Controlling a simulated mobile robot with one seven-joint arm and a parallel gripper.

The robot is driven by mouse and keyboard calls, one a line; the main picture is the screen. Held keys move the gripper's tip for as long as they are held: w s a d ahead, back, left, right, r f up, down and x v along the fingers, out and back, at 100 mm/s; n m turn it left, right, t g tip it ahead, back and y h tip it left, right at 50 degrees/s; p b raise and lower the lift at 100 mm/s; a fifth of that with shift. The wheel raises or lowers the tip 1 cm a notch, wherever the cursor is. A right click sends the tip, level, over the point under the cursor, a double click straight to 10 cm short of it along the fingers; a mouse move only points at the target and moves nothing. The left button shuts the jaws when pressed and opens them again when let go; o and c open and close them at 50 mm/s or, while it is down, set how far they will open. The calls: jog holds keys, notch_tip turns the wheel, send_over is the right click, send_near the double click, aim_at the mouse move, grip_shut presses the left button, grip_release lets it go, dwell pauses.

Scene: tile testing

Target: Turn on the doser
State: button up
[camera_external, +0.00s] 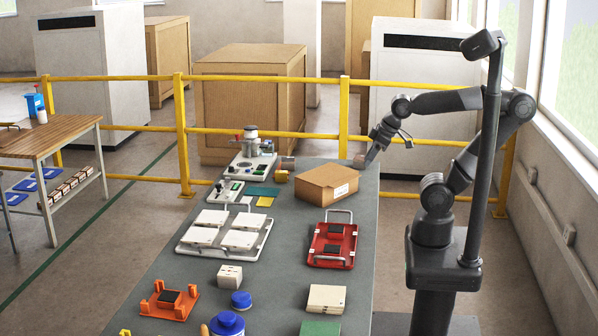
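Any switch is too small to make out.
A white tray (267,240) with white blocks, a red tray (333,240), an orange fixture (168,300) and blue containers (227,324) crowd the nearer table. A yellow railing (260,134) runs behind.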

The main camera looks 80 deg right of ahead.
jog(key=shift+w+r, duration=0.2)
jog(key=shift+c, duration=0.8)
jog(key=shift+g+h, duration=0.3)
jog(key=shift+g, duration=0.1)
jog(key=w+d+r, duration=0.1)
jog(key=w+r, duration=0.1)
jog(key=w, duration=0.2)
jog(key=w+d+r, duration=0.1)
jog(key=w+r, duration=0.1)
jog(key=w, duration=0.2)
jog(key=w+d+r, duration=0.2)
jog(key=w, duration=0.2)
jog(key=shift+w+r, duration=0.2)
jog(key=shift+r, duration=0.15)
grip_shut()
jog(key=w+d+r+g, duration=0.1)
jog(key=w+d, duration=0.3)
jog(key=w, duration=0.4)
jog(key=w+d, duration=0.5)
jog(key=w, duration=0.2)
jog(key=w+d+f, duration=0.6)
jog(key=w+d, duration=0.2)
jog(key=d, duration=0.2)
jog(key=w+d+f+g, duration=0.1)
jog(key=w+d+f, duration=0.5)
jog(key=d, duration=0.5)
jog(key=shift+w+d+f, duration=0.15)
jog(key=shift+w+f, duration=0.2)
jog(key=shift+w, duration=0.75)
